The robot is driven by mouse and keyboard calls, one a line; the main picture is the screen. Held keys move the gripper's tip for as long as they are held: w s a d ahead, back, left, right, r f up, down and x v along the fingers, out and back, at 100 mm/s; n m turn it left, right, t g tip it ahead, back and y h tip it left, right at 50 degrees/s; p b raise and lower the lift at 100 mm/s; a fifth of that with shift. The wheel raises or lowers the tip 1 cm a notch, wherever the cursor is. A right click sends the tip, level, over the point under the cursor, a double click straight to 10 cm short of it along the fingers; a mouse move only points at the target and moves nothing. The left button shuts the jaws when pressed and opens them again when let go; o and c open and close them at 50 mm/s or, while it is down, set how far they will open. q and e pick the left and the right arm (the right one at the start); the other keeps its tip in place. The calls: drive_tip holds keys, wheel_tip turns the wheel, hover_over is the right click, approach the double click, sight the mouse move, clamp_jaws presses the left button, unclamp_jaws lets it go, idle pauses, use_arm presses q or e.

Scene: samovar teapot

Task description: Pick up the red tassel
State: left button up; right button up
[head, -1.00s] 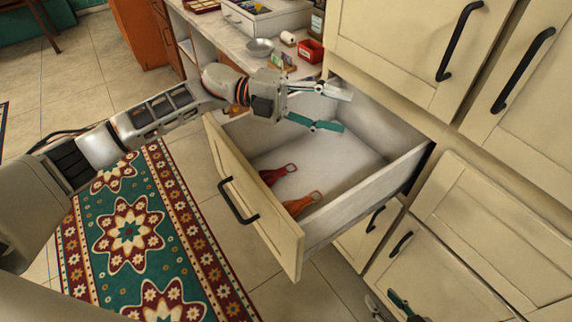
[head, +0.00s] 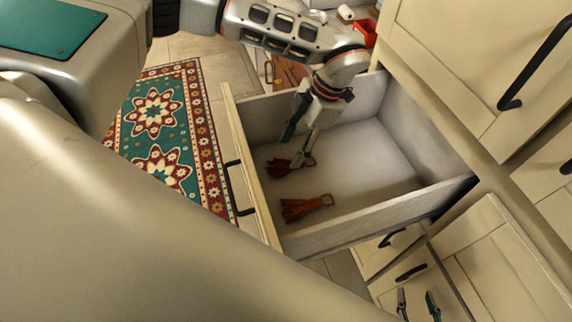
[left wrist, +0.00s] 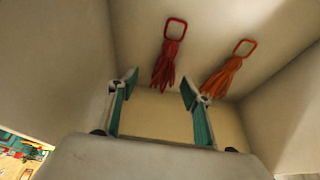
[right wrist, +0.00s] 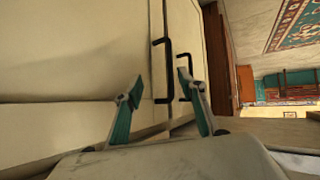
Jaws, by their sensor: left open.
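The red tassel (head: 280,166) lies flat in the open drawer (head: 350,225), near its front panel. It is dark red with a square loop, and it also shows in the left wrist view (left wrist: 165,68). An orange tassel (head: 305,208) lies beside it and also shows in the left wrist view (left wrist: 220,78). My left gripper (head: 294,148) is open and points down into the drawer over the red tassel. In the left wrist view the red tassel's strands show between my spread fingertips (left wrist: 160,83), which look empty. My right gripper (head: 418,303) is open and empty outside the drawer (right wrist: 160,82).
The drawer walls stand close around my left gripper, with the front panel (head: 247,165) to its left. The drawer floor right of the tassels is clear. Cabinet doors with black handles (head: 540,60) stand at the right. A patterned rug (head: 160,130) lies on the floor.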

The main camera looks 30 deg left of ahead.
sight(284, 164)
use_arm(q)
drive_tip(key=x, duration=0.4)
drive_tip(key=shift+s+d+f, duration=0.1)
drive_tip(key=shift+s, duration=0.35)
drive_tip(key=shift+s+f, duration=0.1)
drive_tip(key=shift+f, duration=0.3)
drive_tip(key=c, duration=1.1)
